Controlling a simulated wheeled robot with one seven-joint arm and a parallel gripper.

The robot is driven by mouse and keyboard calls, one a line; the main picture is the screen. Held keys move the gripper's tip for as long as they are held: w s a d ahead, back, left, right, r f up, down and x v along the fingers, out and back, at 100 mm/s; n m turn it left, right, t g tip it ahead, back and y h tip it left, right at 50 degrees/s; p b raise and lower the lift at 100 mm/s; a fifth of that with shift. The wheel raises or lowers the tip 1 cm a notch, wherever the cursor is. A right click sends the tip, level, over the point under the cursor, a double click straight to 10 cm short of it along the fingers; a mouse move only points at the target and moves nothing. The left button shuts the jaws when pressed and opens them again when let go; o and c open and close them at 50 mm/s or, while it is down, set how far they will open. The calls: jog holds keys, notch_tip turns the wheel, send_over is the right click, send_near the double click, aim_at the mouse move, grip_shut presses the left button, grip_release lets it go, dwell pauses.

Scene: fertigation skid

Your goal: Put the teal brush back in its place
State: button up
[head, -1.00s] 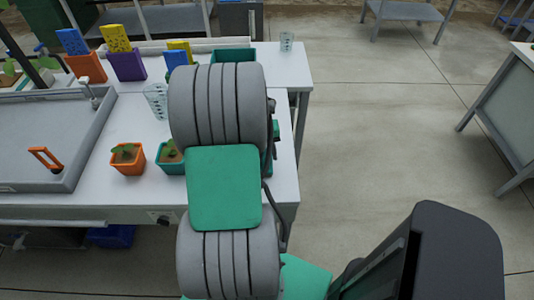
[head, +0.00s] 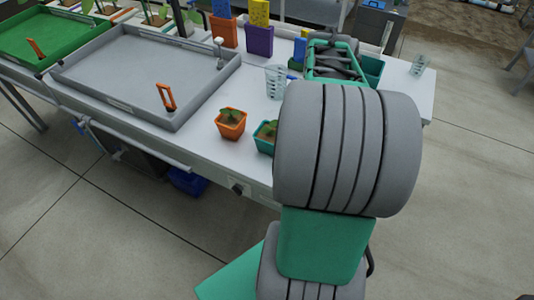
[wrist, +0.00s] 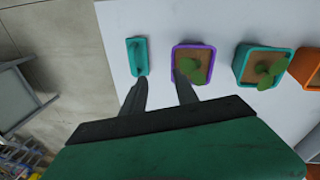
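A small teal block-like object (wrist: 138,57), apparently the teal brush, lies on the white bench top near its edge in the wrist view. My gripper (wrist: 160,76) is open above the bench, with its two dark fingers apart and nothing between them. The left finger's tip appears just below the teal object; the right finger's tip overlaps the rim of a purple pot with a seedling (wrist: 196,72). I cannot tell the height gap. In the head view my arm hides the brush and the gripper's fingers. I cannot make out the brush's place.
A teal pot (wrist: 243,70) and an orange pot (head: 231,131) stand in the row beside the purple one. A grey tray (head: 130,110) with an orange handle (head: 166,97), clear cups (head: 276,82) and a teal bin (head: 373,68) share the bench (head: 420,100).

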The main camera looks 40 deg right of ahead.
jog(key=w+a+r+n+t, duration=0.1)
jog(key=w+a+n, duration=0.25)
jog(key=a, duration=0.45)
jog(key=w+a+r+n+t, duration=0.1)
jog(key=w+a+n+t, duration=0.1)
jog(key=w+a, duration=0.4)
jog(key=s+a+n+t+y, duration=0.1)
jog(key=a+n, duration=0.4)
jog(key=a, duration=1.2)
jog(key=shift+s+a+f+t+y, duration=0.25)
jog(key=shift+s+a+t+y, duration=0.05)
jog(key=shift+s+a, duration=0.1)
jog(key=shift+c, duration=0.6)
